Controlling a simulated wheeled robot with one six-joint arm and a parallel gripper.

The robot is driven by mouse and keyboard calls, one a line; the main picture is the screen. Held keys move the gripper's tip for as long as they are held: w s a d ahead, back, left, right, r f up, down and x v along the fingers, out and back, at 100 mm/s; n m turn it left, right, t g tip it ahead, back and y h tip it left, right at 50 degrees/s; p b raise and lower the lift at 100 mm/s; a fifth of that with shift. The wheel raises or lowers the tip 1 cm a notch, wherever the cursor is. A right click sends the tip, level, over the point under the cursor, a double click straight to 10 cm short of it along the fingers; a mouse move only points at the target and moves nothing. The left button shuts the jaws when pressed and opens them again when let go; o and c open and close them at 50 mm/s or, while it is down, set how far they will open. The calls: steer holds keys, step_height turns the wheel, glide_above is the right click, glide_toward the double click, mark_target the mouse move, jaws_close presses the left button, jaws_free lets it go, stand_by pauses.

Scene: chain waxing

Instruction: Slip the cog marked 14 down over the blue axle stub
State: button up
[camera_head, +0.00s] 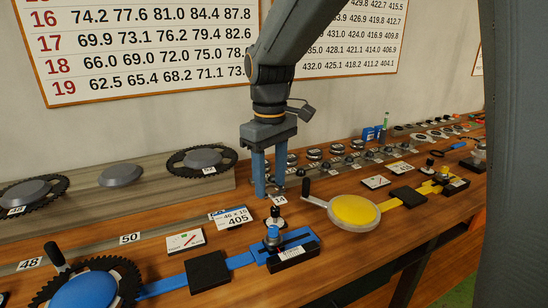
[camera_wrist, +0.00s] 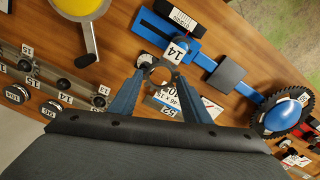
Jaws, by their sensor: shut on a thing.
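The small cog (camera_wrist: 163,74) with the white 14 tag (camera_wrist: 178,51) is between the tips of my gripper (camera_wrist: 160,80) in the wrist view. In the head view my gripper (camera_head: 271,192) points straight down, shut on the cog, whose tag 14 (camera_head: 279,198) shows at the fingertips. The blue axle stub (camera_head: 272,232) stands upright on the blue slide (camera_head: 295,240), in front of and below my gripper. The cog is held above the bench, apart from the stub. In the wrist view the tag overlaps the blue slide (camera_wrist: 160,25), and I cannot make out the stub.
A blue crank chainring (camera_head: 85,290) is at the left, and a yellow crank disc (camera_head: 354,211) at the right. Rows of cogs (camera_head: 340,162) line the back.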

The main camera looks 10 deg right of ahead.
glide_above(272, 227)
steer(key=shift+s+f, duration=0.1)
steer(key=shift+f, duration=0.45)
steer(key=shift+f+b, duration=2.1)
steer(key=shift+b, duration=0.1)
steer(key=shift+f+p, duration=0.15)
steer(key=shift+p, duration=0.5)
steer(key=shift+f, duration=0.55)
steer(key=o, duration=1.1)
